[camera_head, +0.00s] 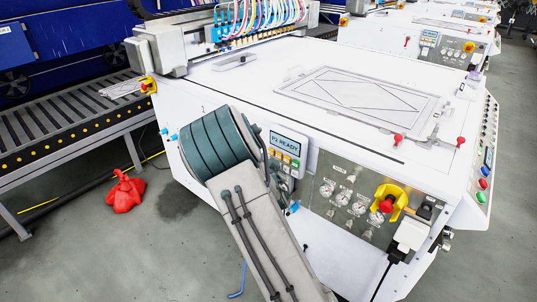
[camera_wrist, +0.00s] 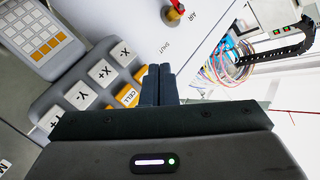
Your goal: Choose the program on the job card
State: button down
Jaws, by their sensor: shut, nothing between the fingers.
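The display (camera_head: 288,141) on the white machine's front reads "P2 READY". Below it is a keypad (camera_head: 284,163) with yellow and pale keys, partly covered by my arm. My gripper (camera_wrist: 158,68) is shut and empty in the wrist view; in the head view my arm hides it. Its fingertips are beside a grey key panel (camera_wrist: 75,92) with white X and Y keys and an orange key marked CELL (camera_wrist: 127,96). I cannot tell whether they touch it. A second grey keypad (camera_wrist: 38,40) with orange keys is at upper left. I cannot make out a job card.
A red knob on a yellow mount (camera_head: 387,204) and several gauges (camera_head: 350,205) are right of my arm. An air valve (camera_wrist: 174,13) is beyond my fingers. A red heap (camera_head: 125,191) lies on the floor by the roller conveyor (camera_head: 70,120). Grey floor is free at left front.

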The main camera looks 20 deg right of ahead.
jog(key=s+a, duration=0.1)
jog(key=a, duration=0.1)
jog(key=s+a+b, duration=0.1)
jog(key=shift+s+a, duration=0.35)
jog(key=shift+s, duration=0.05)
dwell(2.1)
jog(key=s+r+n+g, duration=0.2)
jog(key=s+n+g, duration=0.1)
jog(key=s, duration=0.8)
jog(key=s+r+n+g+y, duration=0.1)
jog(key=s+r+n+g, duration=0.2)
jog(key=s, duration=0.9)
jog(key=s+r+n+g+y, duration=0.1)
jog(key=s+r+n+g, duration=0.1)
jog(key=s+g, duration=0.6)
jog(key=s+n, duration=0.1)
jog(key=s, duration=0.2)
jog(key=shift+s+d+r, duration=0.2)
jog(key=shift+d, duration=0.05)
jog(key=shift+d, duration=0.15)
